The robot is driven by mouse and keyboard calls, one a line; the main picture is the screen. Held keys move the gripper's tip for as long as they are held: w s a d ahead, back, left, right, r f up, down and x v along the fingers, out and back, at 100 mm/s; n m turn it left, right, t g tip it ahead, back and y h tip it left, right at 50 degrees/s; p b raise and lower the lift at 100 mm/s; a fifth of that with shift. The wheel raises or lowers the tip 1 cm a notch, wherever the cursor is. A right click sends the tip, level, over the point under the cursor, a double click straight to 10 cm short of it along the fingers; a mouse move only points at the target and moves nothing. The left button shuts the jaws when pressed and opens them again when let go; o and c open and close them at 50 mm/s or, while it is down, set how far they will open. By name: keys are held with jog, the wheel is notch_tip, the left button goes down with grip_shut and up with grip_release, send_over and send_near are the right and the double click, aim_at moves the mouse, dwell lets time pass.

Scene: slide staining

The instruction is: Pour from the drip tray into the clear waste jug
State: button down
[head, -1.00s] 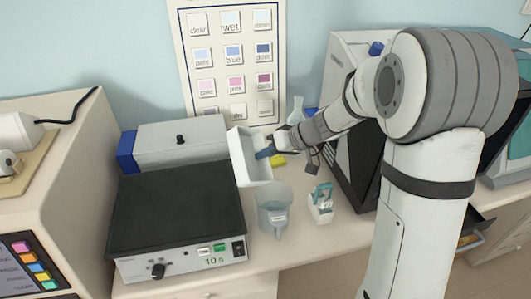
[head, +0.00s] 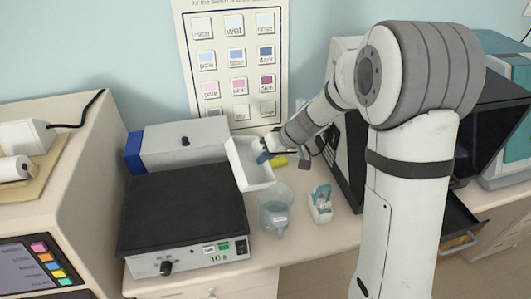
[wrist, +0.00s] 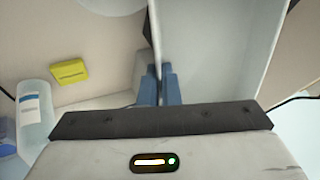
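The white drip tray (head: 239,164) is tilted, with its lower end close to the rim of the clear waste jug (head: 277,222) in the head view. I cannot tell whether they touch, and no stream of liquid is visible. My gripper (head: 264,157) is shut on the tray's right-hand wall. In the wrist view my blue fingertips (wrist: 158,88) pinch the wall, and the tray's pale inside (wrist: 220,50) fills the right side. The jug stands upright on the bench, below and in front of my gripper. Any liquid in the tray is too unclear to see.
A black-topped heater (head: 185,205) stands left of the jug, with a grey box (head: 185,145) behind. A small white-and-teal holder (head: 320,205) stands to the right. A yellow block (head: 279,161) and, in the wrist view, a labelled bottle (wrist: 33,112) are near my gripper.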

jog(key=shift+h+p, duration=0.3)
jog(key=shift+p, duration=0.15)
jog(key=shift+p, duration=0.45)
jog(key=shift+a+f+h, duration=0.1)
jog(key=shift+f+h, duration=0.25)
jog(key=shift+h, duration=0.15)
jog(key=h, duration=0.1)
jog(key=f+g+h, duration=0.1)
jog(key=h, duration=0.2)
jog(key=shift+w+a+f+g+h, duration=0.1)
jog(key=shift+a+f+g+h, duration=0.15)
jog(key=shift+f+g+h, duration=0.1)
jog(key=shift+f+h, duration=0.15)
jog(key=shift+h, duration=0.2)
jog(key=shift+d, duration=0.1)
